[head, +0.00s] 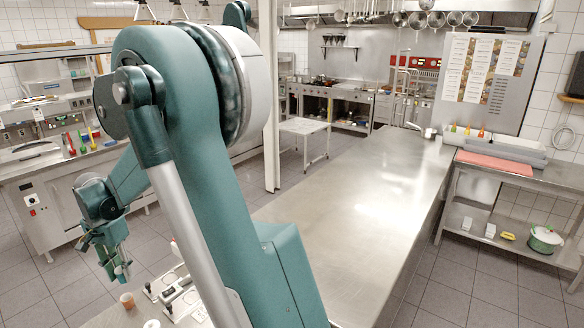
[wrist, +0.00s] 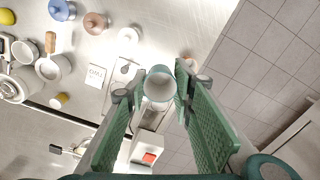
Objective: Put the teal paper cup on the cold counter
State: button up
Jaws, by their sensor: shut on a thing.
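My gripper (head: 118,262) hangs at the left in the head view, above the near left end of a metal counter. In the wrist view its two green fingers (wrist: 164,82) are closed around a cup (wrist: 159,90). The cup is pale blue-teal outside with a light, empty-looking inside, and its open mouth faces the wrist camera. In the head view the cup is small and mostly hidden by the fingers. A steel counter under the gripper shows in the wrist view (wrist: 120,48). Which surface is the cold counter I cannot tell for sure.
An orange-brown cup (head: 127,300) stands below the gripper, beside trays (head: 172,292). The long steel counter (head: 350,200) is largely bare. Coloured bottles (head: 84,138) stand at the left.

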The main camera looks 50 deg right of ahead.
jog(key=shift+w+d+r, duration=0.1)
jog(key=shift+d+r, duration=0.2)
jog(key=shift+r, duration=0.25)
jog(key=shift+d+r, duration=0.3)
jog(key=shift+r, duration=0.2)
jog(key=d+m, duration=0.4)
jog(key=d, duration=2.6)
jog(key=s+d+m, duration=0.2)
jog(key=s+d, duration=0.2)
jog(key=d, duration=0.6)
jog(key=s+d+m, duration=0.1)
jog(key=s+d, duration=0.3)
jog(key=d, duration=0.7)
jog(key=s+d+m, duration=0.2)
jog(key=s+d, duration=0.2)
jog(key=d, duration=0.6)
notch_tip(320, 180, down, 11)
jog(key=shift+w+p, duration=0.35)
jog(key=shift+p, duration=0.05)
jog(key=shift+a+f, duration=0.1)
jog(key=shift+f, duration=0.1)
jog(key=shift+f, duration=3.05)
